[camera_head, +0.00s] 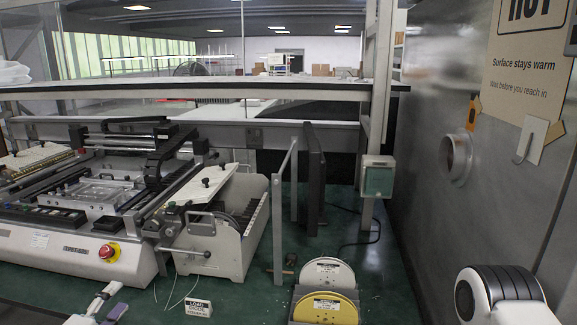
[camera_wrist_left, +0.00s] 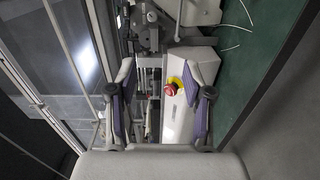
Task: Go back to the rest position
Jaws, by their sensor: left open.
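My left gripper (camera_head: 108,303) shows at the lower left edge of the head view, in front of the white machine (camera_head: 60,246). In the left wrist view my left gripper (camera_wrist_left: 162,76) has its two purple-padded fingers spread apart with nothing held between them. The same button (camera_head: 109,252) is on the machine's front in the head view. A white and black part of my right arm shows at the lower right; its gripper is out of view.
On the green table (camera_head: 225,290) stand a small "LOAD" sign (camera_head: 198,308), a rack with white and yellow discs (camera_head: 328,273) and upright dark panels (camera_head: 315,180). A grey wall (camera_head: 425,130) with a warning sign (camera_head: 530,60) and a hook closes the right side.

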